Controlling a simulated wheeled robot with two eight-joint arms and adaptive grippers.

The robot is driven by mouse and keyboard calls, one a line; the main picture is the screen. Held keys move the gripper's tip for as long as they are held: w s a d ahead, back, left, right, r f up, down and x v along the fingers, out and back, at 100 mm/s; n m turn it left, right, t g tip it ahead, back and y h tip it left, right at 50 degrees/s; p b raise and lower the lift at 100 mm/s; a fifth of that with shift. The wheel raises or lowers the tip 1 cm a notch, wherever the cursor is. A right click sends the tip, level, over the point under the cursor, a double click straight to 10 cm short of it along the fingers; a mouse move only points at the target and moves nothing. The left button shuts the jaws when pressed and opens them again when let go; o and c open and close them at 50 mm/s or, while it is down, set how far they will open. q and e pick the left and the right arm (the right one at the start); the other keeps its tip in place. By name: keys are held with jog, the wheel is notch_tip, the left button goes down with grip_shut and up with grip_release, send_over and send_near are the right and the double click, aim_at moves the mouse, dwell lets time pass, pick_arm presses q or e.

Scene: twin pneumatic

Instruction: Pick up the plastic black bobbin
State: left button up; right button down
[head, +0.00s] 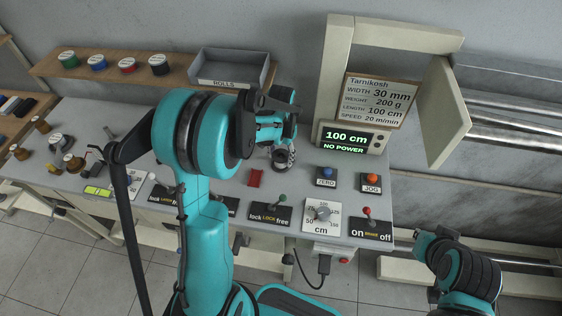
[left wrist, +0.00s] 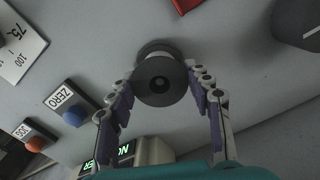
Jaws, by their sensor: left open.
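The plastic black bobbin (head: 283,158) stands on the grey table top below my left gripper in the head view. In the left wrist view the bobbin (left wrist: 162,82) shows end-on, a dark round flange with a small hole in its middle. My left gripper (head: 284,148) is open above and around the bobbin. In the left wrist view its two fingers with purple pads lie on either side of the bobbin, apart from each other; whether either touches it I cannot tell. Part of my right arm shows at the lower right of the head view, but its gripper cannot be made out.
A red piece (head: 255,178) lies left of the bobbin. The display box (head: 350,138) and the blue ZERO button (head: 325,172) stand to its right. A grey ROLLS bin (head: 229,68) and several coloured spools are at the back. Switch plates line the front edge.

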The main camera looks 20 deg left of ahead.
pick_arm(q)
jog(key=shift+s, duration=0.1)
jog(key=c, duration=0.8)
jog(key=shift+r, duration=0.1)
